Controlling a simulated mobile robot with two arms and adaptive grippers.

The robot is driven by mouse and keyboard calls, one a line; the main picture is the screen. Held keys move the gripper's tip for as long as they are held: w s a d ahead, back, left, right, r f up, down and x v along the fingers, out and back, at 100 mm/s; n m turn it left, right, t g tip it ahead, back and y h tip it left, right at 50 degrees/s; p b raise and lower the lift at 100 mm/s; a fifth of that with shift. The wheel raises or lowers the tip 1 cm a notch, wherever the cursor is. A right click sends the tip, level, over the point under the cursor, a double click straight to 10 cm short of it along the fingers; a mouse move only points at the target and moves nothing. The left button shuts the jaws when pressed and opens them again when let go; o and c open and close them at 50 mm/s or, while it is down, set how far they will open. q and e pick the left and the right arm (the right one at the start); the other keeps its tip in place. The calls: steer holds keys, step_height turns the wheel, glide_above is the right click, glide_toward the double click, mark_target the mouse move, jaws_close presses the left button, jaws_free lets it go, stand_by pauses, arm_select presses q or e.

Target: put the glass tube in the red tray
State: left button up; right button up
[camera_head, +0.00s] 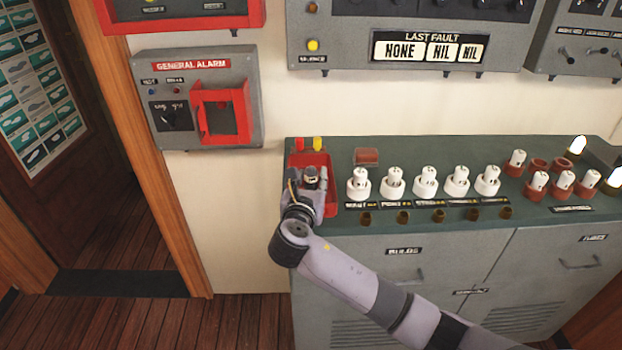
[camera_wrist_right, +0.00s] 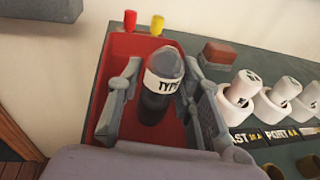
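The glass tube (camera_wrist_right: 160,88) is a dark cylinder with a grey cap and a white label band reading "TYPE". It stands nearly upright between the fingers of my right gripper (camera_wrist_right: 162,82), which look closed against its sides. In the head view the tube (camera_head: 311,176) shows as a small dark-topped piece between the fingers of my right gripper (camera_head: 309,182). The red tray (camera_head: 331,207) lies behind and below it at the left end of the console top; the tray also fills the background in the wrist view (camera_wrist_right: 124,46). Whether the tube's base touches the tray is hidden. My left gripper is not in view.
A red and a yellow piece (camera_head: 317,143) stand at the tray's back edge. A red block (camera_head: 367,157) sits right of the tray. A row of white fuses (camera_head: 392,184) in holders follows. The general alarm box (camera_head: 190,100) is on the wall at left.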

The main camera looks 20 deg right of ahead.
steer(key=shift+o, duration=1.1)
steer(key=shift+s+r, duration=0.1)
steer(key=v, duration=1.2)
